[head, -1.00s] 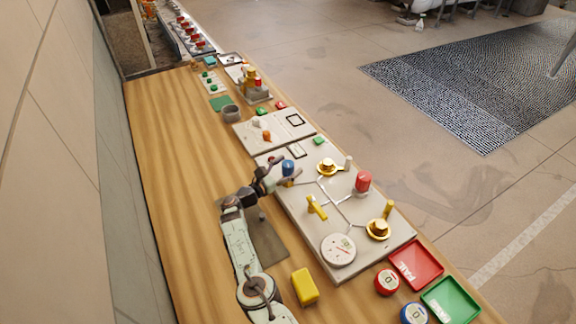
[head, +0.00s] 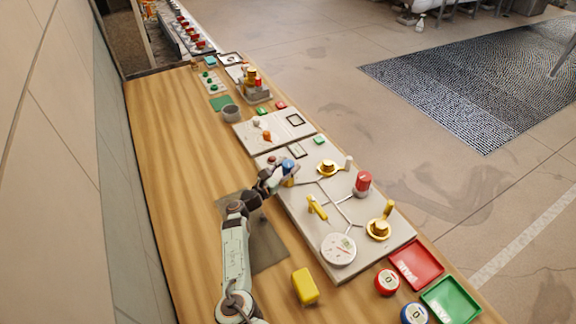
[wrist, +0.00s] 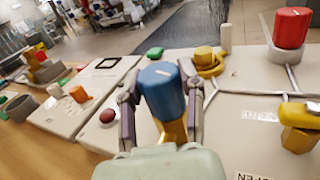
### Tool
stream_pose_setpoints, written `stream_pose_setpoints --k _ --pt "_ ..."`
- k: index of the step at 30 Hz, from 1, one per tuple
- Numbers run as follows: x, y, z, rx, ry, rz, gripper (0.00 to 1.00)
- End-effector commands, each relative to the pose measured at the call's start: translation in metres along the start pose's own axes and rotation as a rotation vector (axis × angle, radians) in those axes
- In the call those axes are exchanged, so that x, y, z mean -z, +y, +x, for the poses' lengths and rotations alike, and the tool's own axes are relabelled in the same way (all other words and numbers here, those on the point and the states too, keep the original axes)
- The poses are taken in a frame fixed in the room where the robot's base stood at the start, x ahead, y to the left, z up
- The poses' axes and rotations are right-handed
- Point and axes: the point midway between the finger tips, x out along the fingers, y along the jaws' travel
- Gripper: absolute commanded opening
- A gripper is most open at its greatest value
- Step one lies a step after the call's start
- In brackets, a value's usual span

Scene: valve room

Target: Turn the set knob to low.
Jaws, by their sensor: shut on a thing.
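A blue knob (head: 287,166) with a white mark on top stands on a yellow base at the near left of a pale panel (head: 300,213). It also shows large in the wrist view (wrist: 162,92). My gripper (head: 284,173) is shut on the blue knob, with one finger on each side in the wrist view (wrist: 161,88). A red knob (head: 362,182) with a white mark stands farther right on the panel; it also shows in the wrist view (wrist: 291,27). I cannot read which one is labelled set, nor any low mark.
Yellow valve handles (head: 317,207) and a round dial gauge (head: 338,249) stand on the same panel. A yellow block (head: 305,286) lies near my arm. Red (head: 416,264) and green (head: 450,299) trays sit at the right. The wooden bench at left is clear.

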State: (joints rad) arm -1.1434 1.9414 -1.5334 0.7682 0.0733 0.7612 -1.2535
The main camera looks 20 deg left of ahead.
Motion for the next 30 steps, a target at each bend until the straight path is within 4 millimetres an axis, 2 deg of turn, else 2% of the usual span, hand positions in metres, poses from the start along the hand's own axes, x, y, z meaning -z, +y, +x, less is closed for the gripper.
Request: stream_pose_setpoints --k 8,21,30 --pt "-0.0006 -0.0026 0.0014 -0.13 -0.002 0.0 0.01" --pt "-0.0006 -0.0031 0.0025 -0.491 -0.002 -0.001 0.01" --pt "-0.0006 -0.0023 0.0025 -0.643 -0.002 0.0 0.01"
